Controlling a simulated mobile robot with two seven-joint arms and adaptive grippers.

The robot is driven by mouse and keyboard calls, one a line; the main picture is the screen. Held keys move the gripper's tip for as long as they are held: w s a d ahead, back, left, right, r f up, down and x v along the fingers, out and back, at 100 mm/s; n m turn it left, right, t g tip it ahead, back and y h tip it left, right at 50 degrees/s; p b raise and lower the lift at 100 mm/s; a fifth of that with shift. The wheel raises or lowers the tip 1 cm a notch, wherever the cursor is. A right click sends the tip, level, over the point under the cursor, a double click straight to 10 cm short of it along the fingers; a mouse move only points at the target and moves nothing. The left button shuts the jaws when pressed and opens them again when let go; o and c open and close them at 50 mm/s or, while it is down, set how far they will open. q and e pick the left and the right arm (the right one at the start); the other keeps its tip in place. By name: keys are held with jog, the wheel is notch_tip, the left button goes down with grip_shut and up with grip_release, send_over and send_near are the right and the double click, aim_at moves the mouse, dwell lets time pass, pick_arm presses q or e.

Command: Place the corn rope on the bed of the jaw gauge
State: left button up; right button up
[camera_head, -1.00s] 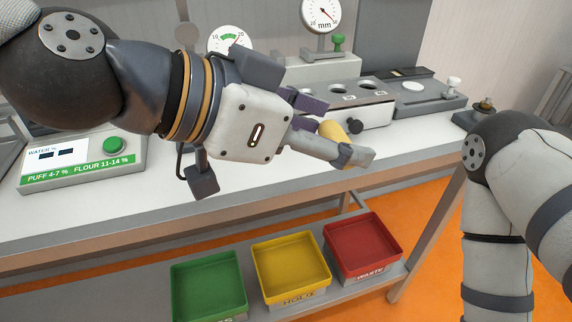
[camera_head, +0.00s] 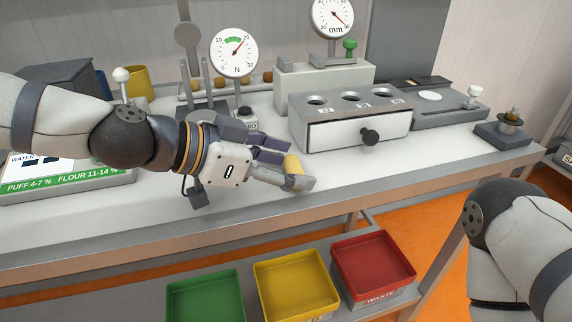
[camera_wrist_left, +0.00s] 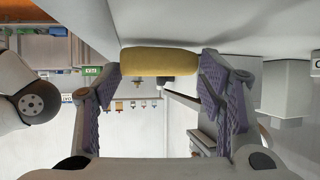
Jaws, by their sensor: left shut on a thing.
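The corn rope (camera_head: 293,164) is a short yellow cylinder. My left gripper (camera_head: 287,166) is shut on it, holding it near the front of the bench. In the left wrist view the rope (camera_wrist_left: 158,61) lies crosswise between the tips of the purple-padded fingers (camera_wrist_left: 160,75).
The drawer unit (camera_head: 352,120) with round holes and a black knob stands between my left gripper and the gauge. A dial marked N (camera_head: 234,53) rises behind the gripper. Green (camera_head: 205,300), yellow (camera_head: 297,285) and red (camera_head: 373,265) bins sit on the lower shelf.

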pick_arm(q)
jog(key=shift+f, duration=0.25)
jog(key=o, duration=0.8)
jog(key=shift+c, duration=0.2)
